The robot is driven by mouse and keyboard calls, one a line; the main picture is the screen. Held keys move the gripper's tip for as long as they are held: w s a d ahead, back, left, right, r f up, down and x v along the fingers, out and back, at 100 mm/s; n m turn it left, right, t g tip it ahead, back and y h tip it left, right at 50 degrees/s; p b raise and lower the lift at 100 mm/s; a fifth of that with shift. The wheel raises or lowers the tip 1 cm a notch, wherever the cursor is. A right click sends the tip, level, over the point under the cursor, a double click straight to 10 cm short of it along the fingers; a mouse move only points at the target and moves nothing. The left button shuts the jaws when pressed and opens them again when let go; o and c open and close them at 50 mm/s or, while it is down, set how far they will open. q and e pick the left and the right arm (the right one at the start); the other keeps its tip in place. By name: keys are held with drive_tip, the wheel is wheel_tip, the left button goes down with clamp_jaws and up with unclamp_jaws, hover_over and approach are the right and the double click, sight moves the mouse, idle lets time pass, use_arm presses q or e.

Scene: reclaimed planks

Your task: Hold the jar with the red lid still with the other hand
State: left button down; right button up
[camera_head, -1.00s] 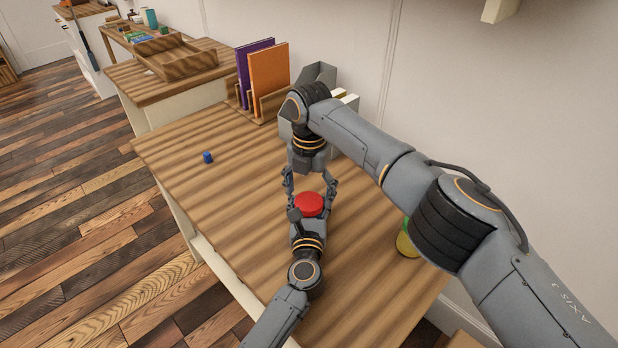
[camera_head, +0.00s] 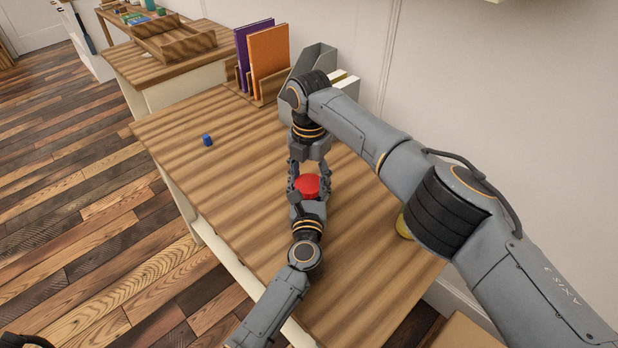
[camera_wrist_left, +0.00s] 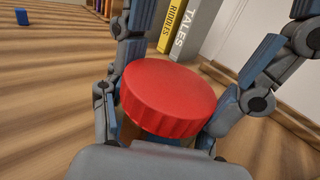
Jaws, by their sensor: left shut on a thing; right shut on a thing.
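The jar with the red lid (camera_head: 307,186) stands on the wooden table. Its red lid also fills the middle of the left wrist view (camera_wrist_left: 168,97). The jar's body is mostly hidden under the lid and behind my grippers. My left gripper (camera_head: 303,196) comes from the front of the table, with its fingers low on both sides of the jar, shut on it below the lid. My right gripper (camera_head: 308,178) reaches in from the back, with its fingers on either side of the lid, shut on it. The exact contact points are partly hidden.
A small blue cube (camera_head: 207,140) lies on the table's left part. Behind stand a purple book (camera_head: 243,55) and an orange book (camera_head: 268,52) in a wooden rack and a grey file holder (camera_head: 316,60). A yellowish object (camera_head: 403,226) is partly hidden by my right arm. The table's left side is mostly clear.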

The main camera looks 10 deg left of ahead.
drive_tip(key=shift+m, duration=0.9)
drive_tip(key=o, duration=1.3)
drive_tip(key=shift+r, duration=0.1)
drive_tip(key=shift+r, duration=2.2)
drive_tip(key=shift+c, duration=0.4)
